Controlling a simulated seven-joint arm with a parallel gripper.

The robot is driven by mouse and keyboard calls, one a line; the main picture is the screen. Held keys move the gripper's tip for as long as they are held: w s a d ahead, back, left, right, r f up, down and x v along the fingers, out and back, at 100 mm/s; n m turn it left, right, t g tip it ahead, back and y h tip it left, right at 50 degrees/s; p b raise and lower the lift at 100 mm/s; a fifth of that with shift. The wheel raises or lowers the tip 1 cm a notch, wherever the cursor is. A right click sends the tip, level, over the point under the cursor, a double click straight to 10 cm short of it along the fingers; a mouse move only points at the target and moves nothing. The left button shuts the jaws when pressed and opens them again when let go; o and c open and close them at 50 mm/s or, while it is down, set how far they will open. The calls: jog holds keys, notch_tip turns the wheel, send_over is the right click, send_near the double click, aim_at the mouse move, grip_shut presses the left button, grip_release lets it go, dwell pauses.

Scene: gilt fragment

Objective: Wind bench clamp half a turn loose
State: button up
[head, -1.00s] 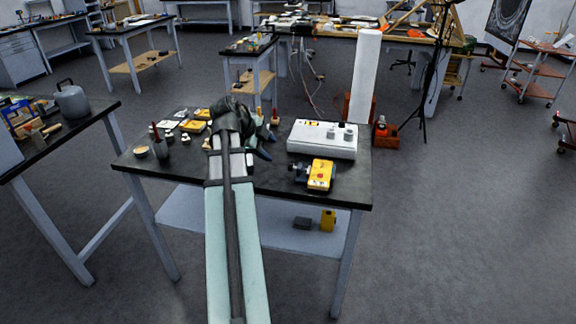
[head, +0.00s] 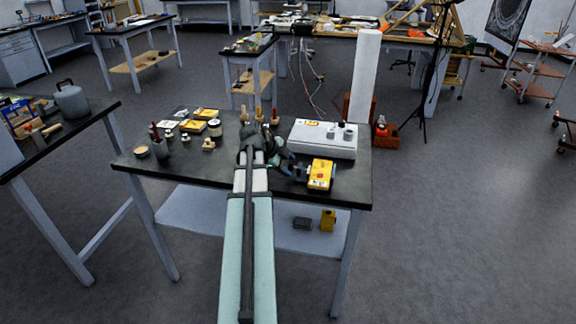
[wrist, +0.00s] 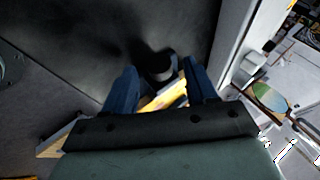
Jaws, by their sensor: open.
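The bench clamp is the yellow block (head: 321,175) with a dark knob on its left, at the right front of the dark table. In the wrist view a dark round knob (wrist: 157,64) shows between the fingertips, with part of a yellow body (wrist: 165,97) below it. My gripper (head: 291,169) is at the left side of the yellow block, its dark blue fingers apart. The wrist view also shows my gripper (wrist: 160,72) open, with a finger on each side of the knob. I cannot tell whether either finger touches it. In the head view my gripper mostly hides the knob.
A white box with knobs (head: 322,139) stands just behind the clamp. Several small jars and yellow boxes (head: 206,114) stand at the back left of the table. Wooden-handled items (head: 259,114) stand at the back. The front left tabletop (head: 200,170) is clear.

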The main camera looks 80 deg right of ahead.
jog(key=shift+s+d+f, duration=0.2)
jog(key=shift+d+f, duration=0.05)
jog(key=shift+f, duration=0.15)
jog(key=shift+c, duration=0.3)
jog(key=c, duration=1)
jog(key=shift+d, duration=0.1)
jog(key=shift+d+r+y, duration=0.15)
jog(key=shift+d+y, duration=0.05)
jog(key=shift+y, duration=0.6)
jog(key=shift+d+n+y, duration=0.25)
jog(key=shift+n+y, duration=0.15)
jog(key=shift+y, duration=0.6)
jog(key=shift+d+n+y, duration=0.15)
jog(key=shift+n+y, duration=0.25)
jog(key=shift+y, duration=1.5)
